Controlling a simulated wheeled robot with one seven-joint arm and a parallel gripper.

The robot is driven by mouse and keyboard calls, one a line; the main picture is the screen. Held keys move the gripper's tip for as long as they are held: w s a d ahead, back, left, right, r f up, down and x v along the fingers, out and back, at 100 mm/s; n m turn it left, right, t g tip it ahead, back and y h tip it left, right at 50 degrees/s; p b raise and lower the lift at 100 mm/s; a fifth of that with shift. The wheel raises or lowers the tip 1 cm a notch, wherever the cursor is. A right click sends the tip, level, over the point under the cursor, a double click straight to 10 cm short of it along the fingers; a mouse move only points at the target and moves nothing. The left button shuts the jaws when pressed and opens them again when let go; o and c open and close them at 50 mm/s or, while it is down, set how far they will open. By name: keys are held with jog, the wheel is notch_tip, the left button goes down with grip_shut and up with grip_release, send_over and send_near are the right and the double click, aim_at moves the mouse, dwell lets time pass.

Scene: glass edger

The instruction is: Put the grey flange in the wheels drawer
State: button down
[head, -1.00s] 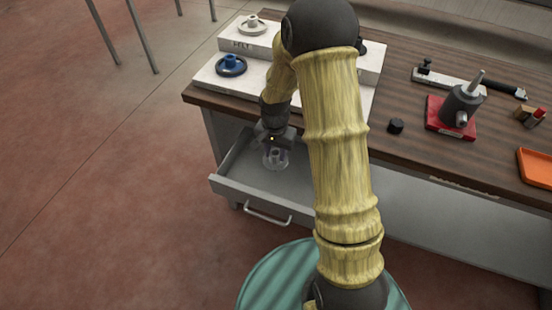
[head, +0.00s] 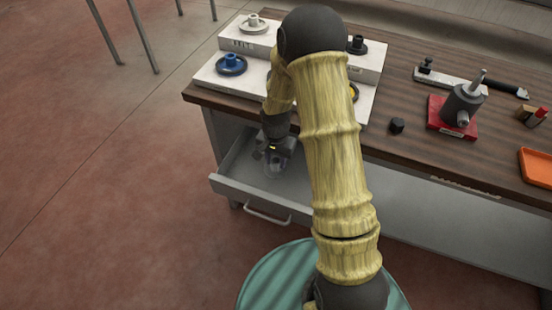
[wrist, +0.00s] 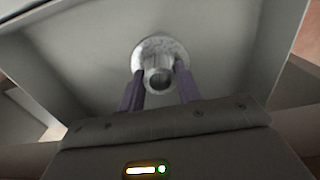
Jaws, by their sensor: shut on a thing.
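The grey flange (wrist: 158,78) shows in the wrist view as a pale round disc with a ring-shaped hub. The two purple-grey fingers of my gripper (wrist: 159,88) are shut on its hub, one on each side. In the head view my gripper (head: 273,163) is low inside the open drawer (head: 255,201), and the flange is mostly hidden beneath it. The drawer is grey, with a bar handle on its front. The wrist view shows the plain drawer floor around the flange; whether the disc touches it I cannot tell.
On the bench top (head: 395,150), a stepped white stand (head: 208,76) holds a blue flange (head: 231,64), a white flange (head: 254,24) and darker ones partly behind my arm. A red-based fixture (head: 459,110), a small black block (head: 397,125) and an orange tray (head: 537,167) lie rightward.

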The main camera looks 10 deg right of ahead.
jog(key=shift+f, duration=0.3)
jog(key=c, duration=1)
grip_release()
jog(key=shift+r, duration=0.15)
notch_tip(320, 180, up, 13)
jog(key=shift+p, duration=0.3)
jog(key=s+r+n+t, duration=0.1)
jog(key=s+r+n, duration=0.1)
jog(key=s, duration=0.5)
jog(key=s+d+r+n+t, duration=0.1)
jog(key=s+r+n, duration=0.2)
jog(key=s+n, duration=0.2)
jog(key=s, duration=0.3)
jog(key=shift+s+t, duration=0.15)
jog(key=shift+t, duration=0.15)
jog(key=shift+d+r, duration=0.1)
